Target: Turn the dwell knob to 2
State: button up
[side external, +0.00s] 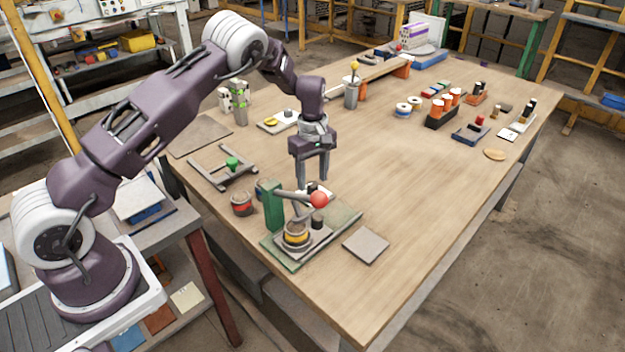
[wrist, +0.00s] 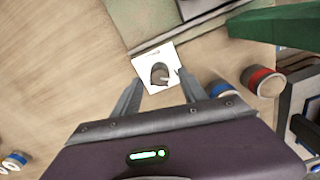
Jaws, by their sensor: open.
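The knob (wrist: 159,73) is a small brownish-grey dial on a square white plate (wrist: 154,58) with tiny marks too small to read. I cannot tell which number it points at. In the side view the plate (side external: 327,193) shows partly behind the green press (side external: 274,205) with its red ball handle (side external: 319,199). My gripper (side external: 312,180) is open and points down over the plate. In the wrist view its two fingertips (wrist: 158,80) lie on either side of the knob, apart from it in the picture. The height gap is hard to judge.
The press's green column and lever stand close beside my gripper. A red-banded can (side external: 242,204) and a blue-banded can (wrist: 219,89) are near. A grey square plate (side external: 366,246) lies at the front. The table's middle right is clear.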

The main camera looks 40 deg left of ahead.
jog(key=shift+f, duration=0.7)
grip_shut()
jog(key=shift+m, duration=0.3)
jog(key=m, duration=0.5)
jog(key=shift+m, duration=0.3)
jog(key=m, duration=0.5)
jog(key=shift+r+m, duration=0.1)
jog(key=shift+m, duration=0.3)
jog(key=shift+w, duration=0.1)
grip_release()
